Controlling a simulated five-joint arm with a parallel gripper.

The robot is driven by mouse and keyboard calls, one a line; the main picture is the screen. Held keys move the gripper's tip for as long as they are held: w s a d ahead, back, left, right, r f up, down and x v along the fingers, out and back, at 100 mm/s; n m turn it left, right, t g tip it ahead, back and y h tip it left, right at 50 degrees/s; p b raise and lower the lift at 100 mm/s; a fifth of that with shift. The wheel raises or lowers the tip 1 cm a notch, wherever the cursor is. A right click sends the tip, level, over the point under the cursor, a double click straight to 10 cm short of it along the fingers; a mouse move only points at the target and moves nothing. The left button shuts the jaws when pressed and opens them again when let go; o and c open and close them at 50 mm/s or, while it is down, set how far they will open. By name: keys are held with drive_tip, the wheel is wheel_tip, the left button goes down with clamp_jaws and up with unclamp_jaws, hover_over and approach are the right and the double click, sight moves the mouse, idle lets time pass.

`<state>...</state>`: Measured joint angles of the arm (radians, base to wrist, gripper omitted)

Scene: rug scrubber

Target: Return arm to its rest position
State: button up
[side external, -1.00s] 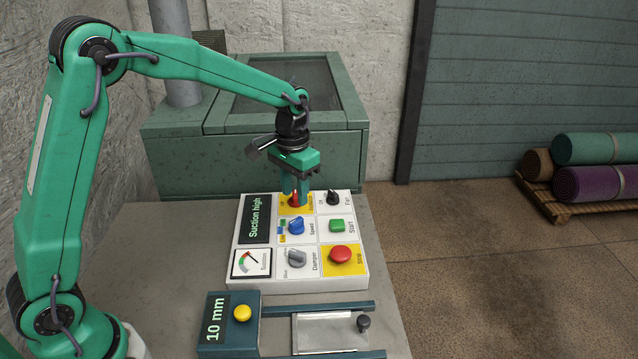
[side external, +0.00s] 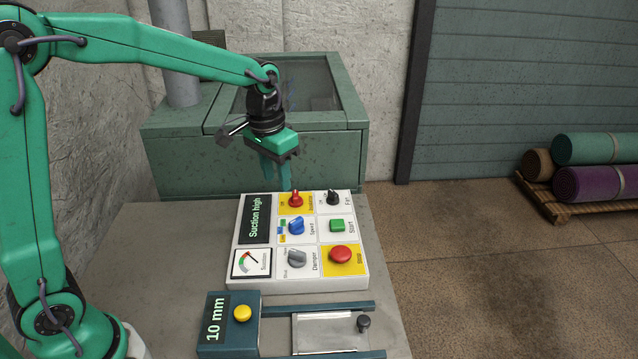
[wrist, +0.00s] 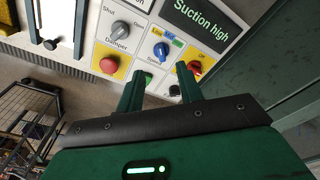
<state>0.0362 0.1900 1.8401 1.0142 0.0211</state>
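My gripper (side external: 277,184) is raised above the back edge of the white control panel (side external: 298,281), behind the red knob (side external: 295,199) and clear of it. In the wrist view its two fingers (wrist: 159,72) stand apart with nothing between them. The panel also carries a blue speed knob (side external: 296,226), a grey damper knob (side external: 297,258), a black fan knob (side external: 333,198), a green start button (side external: 337,226) and a red stop button (side external: 341,254). Its display (side external: 256,218) reads "Suction high".
A box reading "10 mm" with a yellow button (side external: 242,313) stands at the front, beside a metal plate (side external: 325,333) between rails. A green machine cabinet (side external: 330,160) stands behind the panel. Rolled rugs (side external: 600,148) lie on a pallet at right. Air above the table is open.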

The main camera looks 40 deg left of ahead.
drive_tip(key=s+r+t, duration=0.2)
drive_tip(key=s, duration=0.8)
drive_tip(key=s+a+r+t, duration=0.1)
drive_tip(key=s+r+t, duration=0.1)
drive_tip(key=s, duration=0.8)
drive_tip(key=shift+s+a+r+n, duration=0.3)
drive_tip(key=shift+r, duration=0.45)
